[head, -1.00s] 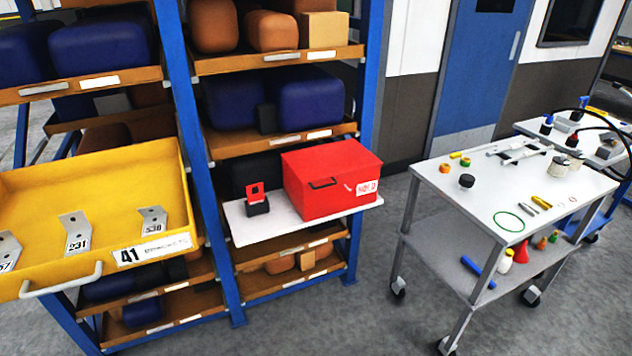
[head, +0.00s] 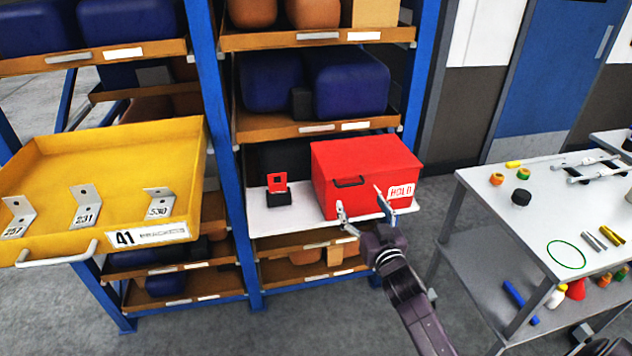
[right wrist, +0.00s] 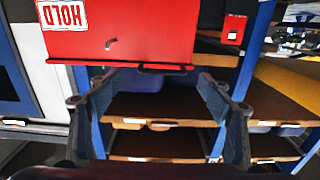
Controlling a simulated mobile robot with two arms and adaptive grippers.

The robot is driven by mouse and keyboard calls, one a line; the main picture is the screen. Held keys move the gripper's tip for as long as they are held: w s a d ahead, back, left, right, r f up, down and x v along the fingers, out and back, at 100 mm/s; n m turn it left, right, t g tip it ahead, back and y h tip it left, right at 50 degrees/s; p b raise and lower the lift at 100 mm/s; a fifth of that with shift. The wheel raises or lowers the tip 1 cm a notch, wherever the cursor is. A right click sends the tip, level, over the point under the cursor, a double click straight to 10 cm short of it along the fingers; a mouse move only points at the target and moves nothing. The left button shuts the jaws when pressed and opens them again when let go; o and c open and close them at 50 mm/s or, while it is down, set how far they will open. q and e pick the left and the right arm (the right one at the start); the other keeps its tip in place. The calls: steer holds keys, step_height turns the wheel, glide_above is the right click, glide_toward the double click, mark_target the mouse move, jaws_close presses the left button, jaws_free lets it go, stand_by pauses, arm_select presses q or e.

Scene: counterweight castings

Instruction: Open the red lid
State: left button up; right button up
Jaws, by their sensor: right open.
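The red box (head: 328,199) stands on a white shelf board, and its red lid (head: 365,153) is closed. A black handle (head: 349,182) sits high on the box's front face, and a white HOLD label (head: 401,191) is at its right. My right gripper (head: 361,199) is open and empty in front of the box, its fingers spread towards the front face. In the right wrist view, which is upside down, the handle (right wrist: 165,69) lies between and just beyond the fingertips (right wrist: 156,78), apparently without contact. My left gripper is not in view.
A black stand with a red frame (head: 277,182) is left of the box on the white board (head: 268,222). A pulled-out yellow tray (head: 60,157) with brackets is at the left. Blue rack posts (head: 222,150) flank the box. A white-topped cart (head: 500,205) stands at the right.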

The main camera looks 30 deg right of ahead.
mark_target(351, 185)
steer(key=x, duration=0.5)
steer(key=r+p+x, duration=0.1)
steer(key=x, duration=0.2)
steer(key=shift+a+r, duration=0.1)
steer(key=shift+a, duration=0.15)
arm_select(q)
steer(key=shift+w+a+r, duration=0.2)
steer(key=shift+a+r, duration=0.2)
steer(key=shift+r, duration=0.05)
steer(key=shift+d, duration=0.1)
arm_select(e)
steer(key=shift+c, duration=0.4)
